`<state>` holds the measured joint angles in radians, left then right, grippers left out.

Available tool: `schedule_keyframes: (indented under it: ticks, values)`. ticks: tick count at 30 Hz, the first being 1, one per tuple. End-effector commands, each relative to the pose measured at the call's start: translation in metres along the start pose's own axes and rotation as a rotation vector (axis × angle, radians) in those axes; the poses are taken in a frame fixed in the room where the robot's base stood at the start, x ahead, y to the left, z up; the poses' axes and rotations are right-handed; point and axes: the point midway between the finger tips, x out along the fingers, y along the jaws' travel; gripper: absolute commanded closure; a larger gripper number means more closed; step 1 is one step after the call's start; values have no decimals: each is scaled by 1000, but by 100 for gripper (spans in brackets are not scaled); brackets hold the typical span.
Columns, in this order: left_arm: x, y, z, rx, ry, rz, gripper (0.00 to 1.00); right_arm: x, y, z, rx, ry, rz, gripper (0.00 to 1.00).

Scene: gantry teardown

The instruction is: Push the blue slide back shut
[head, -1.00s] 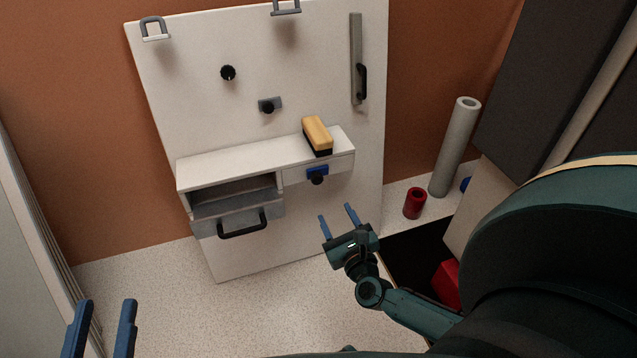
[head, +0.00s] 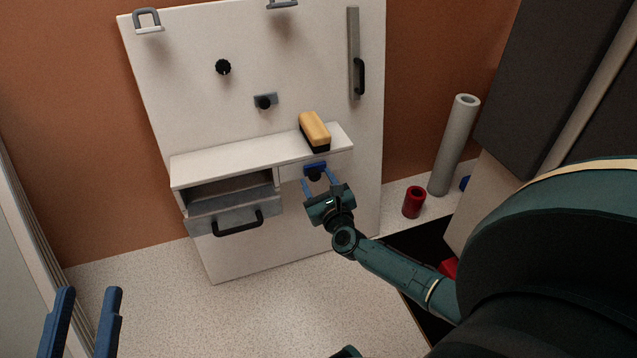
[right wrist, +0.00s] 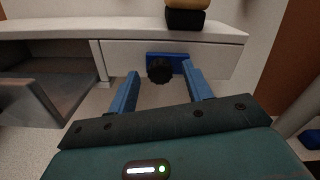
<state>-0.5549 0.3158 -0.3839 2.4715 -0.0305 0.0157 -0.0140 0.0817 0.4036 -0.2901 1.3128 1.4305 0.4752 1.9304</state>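The blue slide (head: 315,166) is a small blue plate with a black knob on the white front below the shelf. It also shows in the right wrist view (right wrist: 183,62), with its black knob (right wrist: 160,69) in front of it. My right gripper (head: 318,180) is open, just in front of the slide. In the right wrist view its fingers stand on either side of the knob; I cannot tell whether they touch. My left gripper (head: 88,292) is open and empty at the lower left, far from the panel.
A yellow and black block (head: 314,128) sits on the shelf (head: 235,160) above the slide. To the left, a grey drawer (head: 205,221) with a black handle hangs open. A red cup (head: 413,203) and a grey tube (head: 453,145) stand at the right.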

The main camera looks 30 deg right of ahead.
Motion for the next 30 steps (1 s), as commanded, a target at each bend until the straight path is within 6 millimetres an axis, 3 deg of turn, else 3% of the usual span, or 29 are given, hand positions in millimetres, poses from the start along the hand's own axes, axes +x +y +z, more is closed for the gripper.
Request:
schedule_keyframes:
  ticks: [18,25,30]
  values:
    - [-1,0,2,-2,-8,-1,64,0,0,0,0,0,0,100]
    - [-2,0,3,-3,-11,-1,64,0,2,0,1,0,0,100]
    - [-1,0,3,-5,-12,-3,64,0,28,7,6,0,1,100]
